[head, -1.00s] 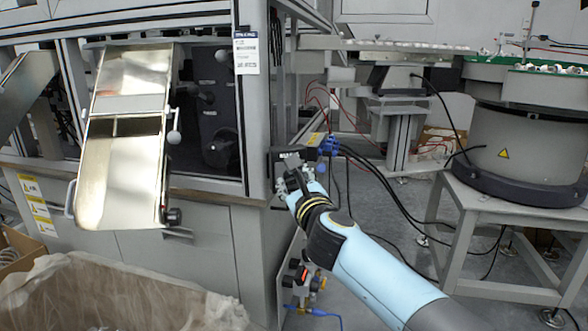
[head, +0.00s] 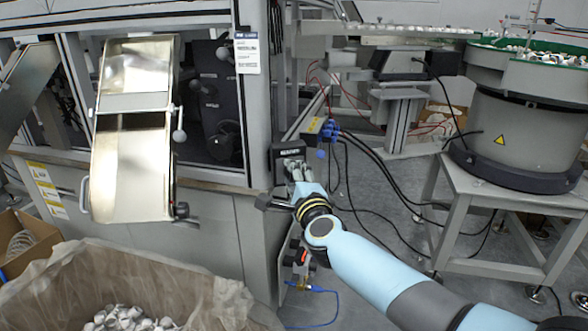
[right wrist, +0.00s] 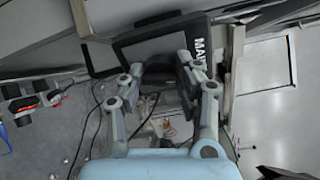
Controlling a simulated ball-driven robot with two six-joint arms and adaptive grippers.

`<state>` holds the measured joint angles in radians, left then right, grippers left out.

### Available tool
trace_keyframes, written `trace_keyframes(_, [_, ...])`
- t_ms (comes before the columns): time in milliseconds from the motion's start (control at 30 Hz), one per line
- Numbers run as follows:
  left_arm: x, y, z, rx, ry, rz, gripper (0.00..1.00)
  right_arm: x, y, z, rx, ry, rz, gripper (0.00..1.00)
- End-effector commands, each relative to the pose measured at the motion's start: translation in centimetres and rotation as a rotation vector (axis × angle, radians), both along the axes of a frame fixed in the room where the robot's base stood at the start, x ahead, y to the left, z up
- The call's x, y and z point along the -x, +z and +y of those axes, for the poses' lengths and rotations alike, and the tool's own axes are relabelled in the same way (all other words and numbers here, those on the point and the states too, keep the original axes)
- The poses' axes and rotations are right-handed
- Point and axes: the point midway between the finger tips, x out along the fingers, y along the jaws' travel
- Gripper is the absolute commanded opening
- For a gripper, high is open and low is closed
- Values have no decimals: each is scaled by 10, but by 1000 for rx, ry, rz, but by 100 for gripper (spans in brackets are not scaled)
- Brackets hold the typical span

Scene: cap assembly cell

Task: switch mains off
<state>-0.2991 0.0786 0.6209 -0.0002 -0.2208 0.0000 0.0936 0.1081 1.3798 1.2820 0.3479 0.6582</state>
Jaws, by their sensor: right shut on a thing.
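The mains switch box (head: 287,149), dark with a light label, is on the corner post of the machine cabinet. In the right wrist view its black housing (right wrist: 140,48) fills the top middle, with part of the word MAINS readable. My right gripper (head: 298,172) is at the front of the box. In the right wrist view its two fingers (right wrist: 160,78) reach to both sides of a dark part at the housing, and it is shut on this mains switch. The switch handle's position is mostly hidden by the fingers. My left gripper is not in view.
A metal chute (head: 132,165) slopes from the cabinet at left, above a lined box (head: 190,285) of white caps. A bowl feeder (head: 510,130) stands on a frame at right. Dark cables (head: 375,185) hang beside the switch. Air fittings (head: 302,257) sit below.

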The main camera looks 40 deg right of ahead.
Motion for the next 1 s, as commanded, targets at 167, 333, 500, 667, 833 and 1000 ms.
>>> trace_keyframes(167, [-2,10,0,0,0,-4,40,0,1,0,108,1,41,0])
trace_keyframes(333, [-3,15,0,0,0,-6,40,1,-1,1,182,1,68,0])
trace_keyframes(500, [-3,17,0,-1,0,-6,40,1,-1,1,222,2,81,0])
trace_keyframes(667, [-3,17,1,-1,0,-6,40,1,-2,1,237,2,88,1])
trace_keyframes(833, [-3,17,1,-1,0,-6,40,1,-2,1,239,2,89,1])
trace_keyframes(1000, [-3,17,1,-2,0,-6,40,1,-2,1,239,2,89,1])
